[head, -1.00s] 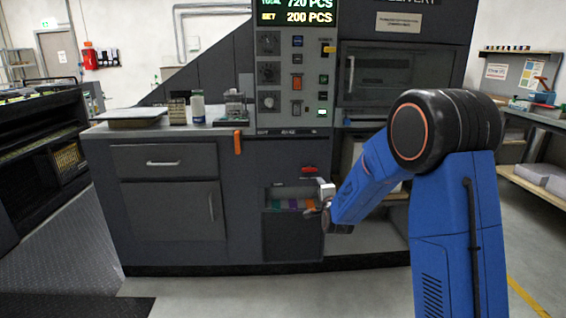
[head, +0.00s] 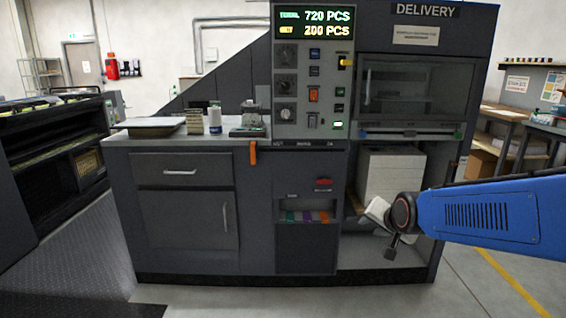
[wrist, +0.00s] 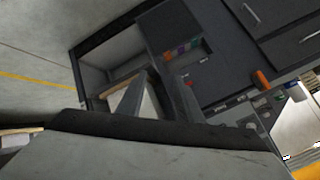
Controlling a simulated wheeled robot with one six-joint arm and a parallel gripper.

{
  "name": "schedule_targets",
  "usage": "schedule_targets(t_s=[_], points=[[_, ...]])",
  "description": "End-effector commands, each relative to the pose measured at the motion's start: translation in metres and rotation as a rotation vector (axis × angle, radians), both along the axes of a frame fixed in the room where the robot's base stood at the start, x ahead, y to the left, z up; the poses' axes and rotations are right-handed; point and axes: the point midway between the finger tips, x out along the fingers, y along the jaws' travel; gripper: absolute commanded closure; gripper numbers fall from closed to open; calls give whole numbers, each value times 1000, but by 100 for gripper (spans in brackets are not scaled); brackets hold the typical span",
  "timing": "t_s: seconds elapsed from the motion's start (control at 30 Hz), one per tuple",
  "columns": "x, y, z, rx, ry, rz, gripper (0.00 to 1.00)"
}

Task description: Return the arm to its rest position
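My arm (head: 490,215) reaches in low from the right edge in the head view, its blue link nearly level. My gripper is at its left end, in front of the open delivery bay, and partly hidden by the dark wrist joint. In the wrist view, the two grey fingers of my gripper (wrist: 155,88) stand apart with nothing seen between them but background. The gripper is clear of the recess with the coloured ink units (head: 307,217), which lies to its left in the head view. The recess also shows in the wrist view (wrist: 182,50).
The dark press cabinet (head: 187,218) fills the middle, with small containers and a tray (head: 152,131) on top. An orange handle (head: 253,153) hangs from its edge. A white paper stack (head: 392,173) stands in the bay behind my gripper. Open floor lies at right.

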Motion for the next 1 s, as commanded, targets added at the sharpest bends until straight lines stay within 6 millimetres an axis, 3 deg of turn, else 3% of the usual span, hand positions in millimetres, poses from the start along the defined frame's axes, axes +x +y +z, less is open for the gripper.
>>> schedule_targets(t_s=[0.23, 0.6, 0.8, 1.0], points=[[-95, -12, -1, -158, 132, 137, 67], [-238, -29, -21, -359, 337, 364, 67], [-287, -34, -31, -415, 409, 449, 67], [-300, -35, -34, -430, 430, 474, 67]])
